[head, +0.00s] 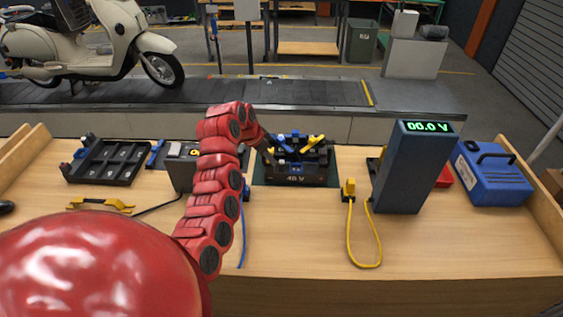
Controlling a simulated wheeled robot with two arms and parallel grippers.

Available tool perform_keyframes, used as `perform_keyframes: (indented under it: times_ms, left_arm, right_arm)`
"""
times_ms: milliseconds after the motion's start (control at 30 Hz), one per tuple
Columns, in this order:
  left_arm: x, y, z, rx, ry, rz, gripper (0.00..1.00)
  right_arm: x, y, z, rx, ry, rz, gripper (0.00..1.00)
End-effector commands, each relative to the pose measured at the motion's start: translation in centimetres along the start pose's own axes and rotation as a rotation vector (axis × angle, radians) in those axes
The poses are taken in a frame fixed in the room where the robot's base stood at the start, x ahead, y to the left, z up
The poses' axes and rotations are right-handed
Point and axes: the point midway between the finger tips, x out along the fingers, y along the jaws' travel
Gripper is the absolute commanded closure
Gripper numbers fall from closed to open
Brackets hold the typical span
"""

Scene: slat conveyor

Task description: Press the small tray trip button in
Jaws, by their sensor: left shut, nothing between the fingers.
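A black small tray (105,162) with several compartments lies flat at the left of the wooden bench. Small dark parts with a blue and a red touch sit at its left edge and back; I cannot tell which, if any, is the trip button. My left arm is red and rises from the lower left, bending over at the top. My left gripper (268,145) is dark, shut and empty, at the left side of the black 48 V battery block (298,166), well right of the tray. I cannot tell whether it touches the block. My right gripper is out of view.
A grey meter tower (403,170) reading 00.0 V and a blue case (491,173) stand at the right. A yellow cable (377,250) loops on the bench front. A grey box (180,168) stands behind my arm. The conveyor (280,91) carries a cream scooter (90,45).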

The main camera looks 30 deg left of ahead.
Motion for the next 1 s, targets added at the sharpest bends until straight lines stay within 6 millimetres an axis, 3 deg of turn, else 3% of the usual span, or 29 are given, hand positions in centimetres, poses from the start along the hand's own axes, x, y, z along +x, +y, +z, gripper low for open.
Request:
perform_keyframes:
  times_ms: [367, 467, 600, 1000]
  left_arm:
    - [-1.3, -0.1, -0.1, 0.001, 0.002, -0.003, 1.00]
    - [-2.9, -0.1, 0.0, 0.002, 0.004, -0.006, 1.00]
    - [-6.6, -0.2, 0.1, -0.001, 0.000, -0.003, 1.00]
    - [-14.2, -0.2, 0.1, 0.001, -0.005, -0.006, 1.00]
  right_arm:
    - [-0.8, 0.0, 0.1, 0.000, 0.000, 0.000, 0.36]
    - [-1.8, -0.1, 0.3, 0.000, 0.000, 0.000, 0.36]
    - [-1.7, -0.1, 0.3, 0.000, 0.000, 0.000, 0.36]
    - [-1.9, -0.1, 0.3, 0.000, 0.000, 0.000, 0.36]
